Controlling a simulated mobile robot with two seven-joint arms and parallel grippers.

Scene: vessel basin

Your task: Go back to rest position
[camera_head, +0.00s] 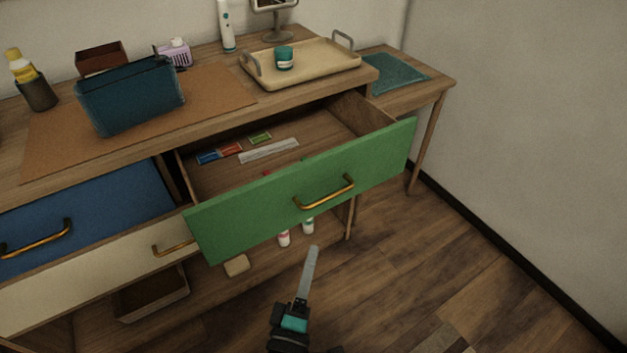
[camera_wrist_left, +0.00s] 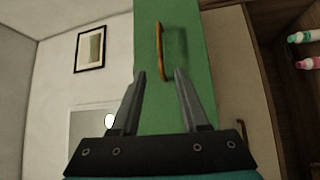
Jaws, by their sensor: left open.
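My left gripper (camera_head: 310,270) is in front of and below the green drawer in the head view, pointing up toward it. In the left wrist view the two fingers of the gripper (camera_wrist_left: 158,75) are spread apart with nothing between them. The green drawer (camera_head: 240,225) is pulled open. Its brass handle (camera_head: 325,192) is apart from my gripper; the handle also shows ahead of the fingers in the left wrist view (camera_wrist_left: 160,48). Inside the drawer lie small colored packets (camera_head: 220,153) and a pale flat strip (camera_head: 268,151). My right gripper is not in view.
The blue drawer (camera_head: 100,205) and cream drawer (camera_head: 90,285) are at the left. A tray (camera_head: 310,66), teal bag (camera_head: 130,98) and bottle (camera_head: 227,25) stand on the desk. Small bottles (camera_head: 283,239) are below the green drawer. The wooden floor (camera_head: 450,270) at right is clear.

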